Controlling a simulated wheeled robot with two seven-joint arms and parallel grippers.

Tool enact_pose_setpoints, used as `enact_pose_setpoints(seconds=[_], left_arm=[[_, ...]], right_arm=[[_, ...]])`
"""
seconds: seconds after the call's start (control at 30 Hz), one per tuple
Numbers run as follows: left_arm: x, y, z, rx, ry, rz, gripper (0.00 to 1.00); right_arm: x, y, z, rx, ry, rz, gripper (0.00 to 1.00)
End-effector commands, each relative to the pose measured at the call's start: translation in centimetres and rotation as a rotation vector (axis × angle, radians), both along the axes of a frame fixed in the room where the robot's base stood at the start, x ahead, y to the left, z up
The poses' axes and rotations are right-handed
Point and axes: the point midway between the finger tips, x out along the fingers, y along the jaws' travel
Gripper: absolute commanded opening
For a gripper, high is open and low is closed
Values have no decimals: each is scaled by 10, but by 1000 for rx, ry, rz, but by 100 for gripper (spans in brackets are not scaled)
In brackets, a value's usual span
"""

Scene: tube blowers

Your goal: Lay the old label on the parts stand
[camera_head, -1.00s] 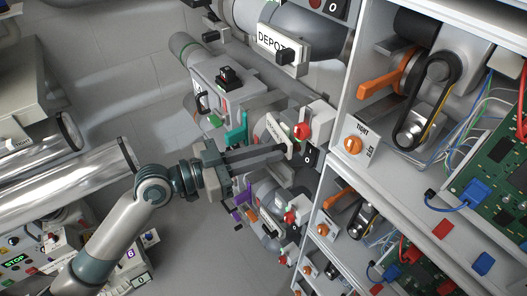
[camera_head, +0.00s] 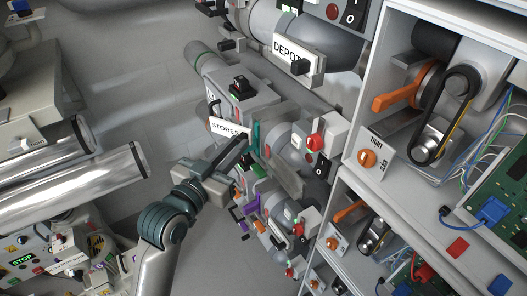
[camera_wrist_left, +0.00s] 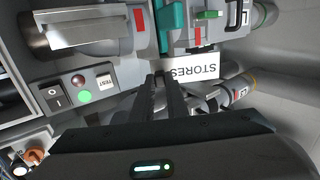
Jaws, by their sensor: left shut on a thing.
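The old label, a white plate reading STORES (camera_head: 224,128), is held in front of the tube blower machines. My left gripper (camera_head: 243,137) comes in from the lower left and is shut on the label at its right end. In the left wrist view the label (camera_wrist_left: 202,68) shows upside down at the tips of the left gripper (camera_wrist_left: 165,77), with machine parts behind it. I cannot pick out the parts stand in these views. My right gripper is not in view.
Another machine with a DEPOT plate (camera_head: 289,52) is above. A red knob (camera_head: 315,142) and a teal lever (camera_head: 256,137) are near the gripper. A shelf unit (camera_head: 366,122) with belts and circuit boards fills the right. Grey floor (camera_head: 125,108) is open at left.

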Motion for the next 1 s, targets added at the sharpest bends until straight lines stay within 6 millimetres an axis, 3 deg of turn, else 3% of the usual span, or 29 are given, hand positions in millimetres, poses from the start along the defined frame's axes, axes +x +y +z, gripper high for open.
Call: enact_pose_setpoints(seconds=[0.2,0.33,0.5,1.0], left_arm=[[-9,67,-24,-2,5,287,0],[-15,89,-31,1,1,377,0],[-18,99,-34,2,-1,416,0],[-18,99,-34,3,-2,413,0]], right_arm=[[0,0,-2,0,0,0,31],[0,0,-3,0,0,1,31],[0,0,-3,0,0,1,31],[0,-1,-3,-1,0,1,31]])
